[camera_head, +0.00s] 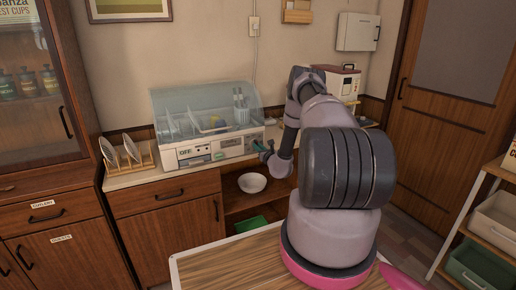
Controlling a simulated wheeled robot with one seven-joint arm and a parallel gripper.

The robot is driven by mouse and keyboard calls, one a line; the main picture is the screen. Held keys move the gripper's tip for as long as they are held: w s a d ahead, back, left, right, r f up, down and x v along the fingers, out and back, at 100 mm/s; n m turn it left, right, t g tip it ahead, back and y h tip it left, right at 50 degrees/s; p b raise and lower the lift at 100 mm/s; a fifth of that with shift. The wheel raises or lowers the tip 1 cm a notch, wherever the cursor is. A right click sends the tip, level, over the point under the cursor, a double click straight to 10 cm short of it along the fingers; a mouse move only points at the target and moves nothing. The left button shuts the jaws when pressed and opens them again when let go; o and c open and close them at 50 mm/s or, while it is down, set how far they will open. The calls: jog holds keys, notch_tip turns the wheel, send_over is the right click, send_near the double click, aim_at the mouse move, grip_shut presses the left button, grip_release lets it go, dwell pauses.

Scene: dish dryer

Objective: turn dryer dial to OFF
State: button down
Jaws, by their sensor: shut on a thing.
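The dish dryer (231,143) stands on the wooden counter. It has a clear lid, white dishes inside and a front panel with an "OFF" label (186,152) at its left. My gripper (259,148) is at the right end of this front panel, and my arm comes to it from the right. The gripper is small in view and appears shut on the dryer dial at the panel. The dial is hidden by the fingers, so its setting cannot be read.
Plates in a wooden rack (146,161) stand left of the dryer. A white bowl (252,183) sits on the open shelf below, with a green item (251,223) lower down. A red and white appliance (341,80) is behind my arm. A wooden-topped table (222,265) is in front.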

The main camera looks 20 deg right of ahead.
jog(key=shift+s+f+n, duration=0.1)
jog(key=shift+f+n, duration=0.05)
jog(key=shift+n, duration=0.35)
jog(key=c, duration=0.8)
grip_release()
jog(key=shift+c, duration=0.2)
jog(key=s, duration=1)
jog(key=shift+s+d, duration=0.15)
jog(key=shift+s, duration=0.25)
